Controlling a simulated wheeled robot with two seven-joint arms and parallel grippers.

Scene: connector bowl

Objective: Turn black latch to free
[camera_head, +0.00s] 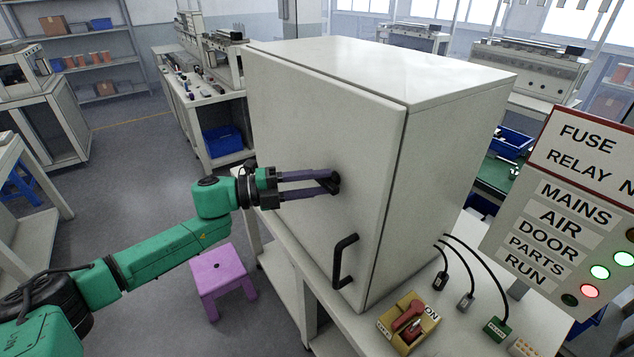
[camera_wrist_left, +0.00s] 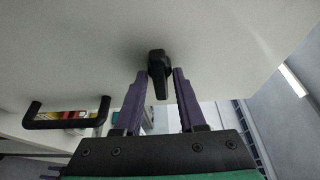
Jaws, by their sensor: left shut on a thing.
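The white cabinet (camera_head: 330,120) stands on a bench with its door face toward my left arm. The small black latch (camera_head: 335,182) is on the door face, above a black bar handle (camera_head: 345,262). My left gripper (camera_head: 332,184) reaches in from the left, its purple fingers shut on the latch. In the left wrist view the latch (camera_wrist_left: 158,68) sits between the two fingertips (camera_wrist_left: 159,74), its narrow end pointing down the picture. The handle (camera_wrist_left: 66,118) shows there at the left. The door looks closed.
A yellow switch box (camera_head: 408,325) with a red knob stands on the bench before the cabinet. Black cables with plugs (camera_head: 466,300) lie to its right. A sign board (camera_head: 570,210) with lit green and red lamps is at the right. A purple stool (camera_head: 220,278) stands below my left arm.

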